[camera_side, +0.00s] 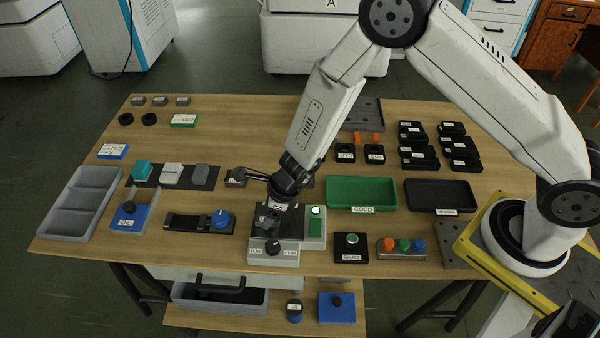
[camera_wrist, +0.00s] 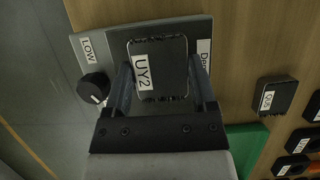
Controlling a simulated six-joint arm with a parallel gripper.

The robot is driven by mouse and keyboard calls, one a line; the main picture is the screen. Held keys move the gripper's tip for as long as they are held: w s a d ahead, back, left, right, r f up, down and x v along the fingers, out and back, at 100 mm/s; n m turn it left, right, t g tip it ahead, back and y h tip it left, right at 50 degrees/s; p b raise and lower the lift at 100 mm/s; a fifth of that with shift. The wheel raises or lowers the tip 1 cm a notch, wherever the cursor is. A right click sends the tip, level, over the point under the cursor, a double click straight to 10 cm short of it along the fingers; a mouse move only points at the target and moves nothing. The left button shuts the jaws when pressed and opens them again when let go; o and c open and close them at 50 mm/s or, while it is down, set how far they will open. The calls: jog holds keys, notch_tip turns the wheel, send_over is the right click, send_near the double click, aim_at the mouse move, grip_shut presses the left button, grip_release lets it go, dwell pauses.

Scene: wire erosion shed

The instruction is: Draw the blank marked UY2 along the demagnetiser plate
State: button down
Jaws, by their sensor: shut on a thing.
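The blank marked UY2 (camera_wrist: 174,65) is a dark grey block with a white label, in the wrist view. My gripper (camera_wrist: 159,82) is shut on it, with a finger on each side; in the side view my gripper (camera_side: 268,222) is low over the demagnetiser. The demagnetiser (camera_side: 287,257) is a light grey unit with a dark plate, a black knob marked LOW and HIGH, and a lit green button. Its LOW end (camera_wrist: 86,45) shows at upper left in the wrist view. The blank is over the plate; I cannot tell if it touches. My gripper hides part of the plate.
A black gauge box (camera_side: 350,254) and a button box (camera_side: 402,254) stand right of the demagnetiser. A blue knob fixture (camera_side: 186,224) is to its left. The green tray (camera_side: 361,182) and a small labelled dark block (camera_wrist: 273,98) lie behind. Bare wood shows between them.

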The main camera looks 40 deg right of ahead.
aim_at(259, 212)
jog(key=shift+w+a, duration=0.15)
jog(key=shift+w, duration=0.05)
jog(key=shift+w+a, duration=0.8)
jog(key=shift+a, duration=0.05)
jog(key=shift+r, duration=0.25)
dwell(0.4)
jog(key=shift+r, duration=3.5)
jog(key=shift+d, duration=0.2)
